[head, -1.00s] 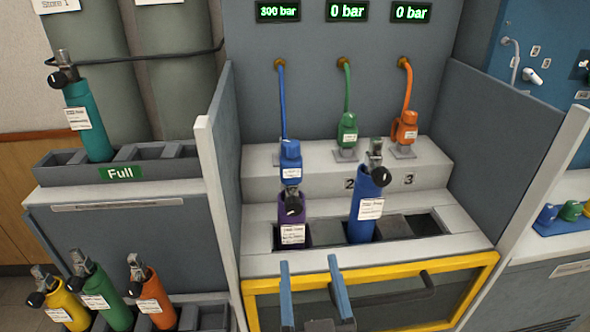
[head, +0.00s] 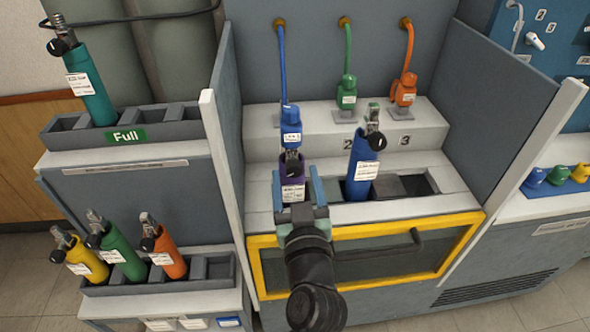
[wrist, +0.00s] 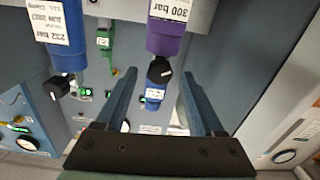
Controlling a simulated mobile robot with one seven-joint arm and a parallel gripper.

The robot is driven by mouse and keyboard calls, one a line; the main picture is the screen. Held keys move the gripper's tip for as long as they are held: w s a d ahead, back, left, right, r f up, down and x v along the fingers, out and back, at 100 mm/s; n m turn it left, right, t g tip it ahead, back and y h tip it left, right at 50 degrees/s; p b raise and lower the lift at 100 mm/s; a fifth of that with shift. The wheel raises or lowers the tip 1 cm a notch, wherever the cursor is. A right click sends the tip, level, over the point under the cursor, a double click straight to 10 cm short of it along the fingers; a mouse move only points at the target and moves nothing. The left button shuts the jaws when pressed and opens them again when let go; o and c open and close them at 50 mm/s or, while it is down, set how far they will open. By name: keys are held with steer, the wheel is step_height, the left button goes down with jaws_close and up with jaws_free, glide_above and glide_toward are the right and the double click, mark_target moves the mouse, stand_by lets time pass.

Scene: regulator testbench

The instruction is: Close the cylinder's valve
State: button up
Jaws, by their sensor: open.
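The purple cylinder (head: 292,168) stands in the left slot of the bench, with a blue hose connector (head: 291,122) on its top valve. In the wrist view, the purple cylinder (wrist: 166,39) appears upside down with a 300 bar label. Its black valve knob (wrist: 159,70) lies between my fingertips, with a gap on both sides. My gripper (head: 297,180) is open and empty in front of this cylinder; it also shows in the wrist view (wrist: 157,76). My fingers partly hide the cylinder in the head view.
A blue cylinder (head: 359,165) stands in the slot to the right, valve knob facing forward. Green (head: 348,88) and orange (head: 404,89) connectors rest behind. Side panels (head: 222,150) flank the bench. A yellow-framed drawer (head: 470,236) is below. Several cylinders stand in racks at left.

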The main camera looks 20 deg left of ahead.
steer(key=shift+x, duration=0.75)
jaws_close()
